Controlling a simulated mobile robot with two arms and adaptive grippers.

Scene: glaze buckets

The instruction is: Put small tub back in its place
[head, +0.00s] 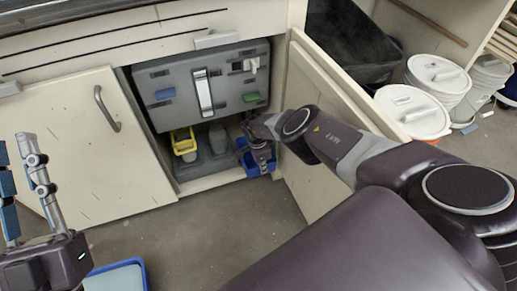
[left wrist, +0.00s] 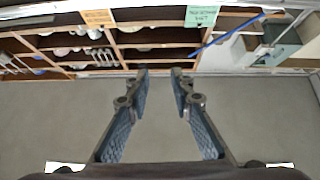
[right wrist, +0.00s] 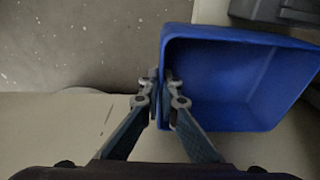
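A small blue tub (head: 242,146) is at the right side of the open cabinet's floor, partly hidden by my right gripper (head: 262,163). In the right wrist view, the empty-looking blue tub (right wrist: 245,80) has its left wall between the fingertips of my right gripper (right wrist: 163,78), which look closed on that wall. I cannot tell whether the tub rests fully on the cabinet floor. My left gripper (head: 22,165) is at the lower left, away from the cabinet; the left wrist view shows its fingers (left wrist: 159,75) apart with nothing between them.
A yellow tub (head: 184,147) and grey containers (head: 218,138) stand left of the blue tub. The open cabinet door (head: 318,120) is close to my right arm. Another blue-rimmed container (head: 118,276) is at the bottom left. White lidded buckets (head: 413,112) stand at the right.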

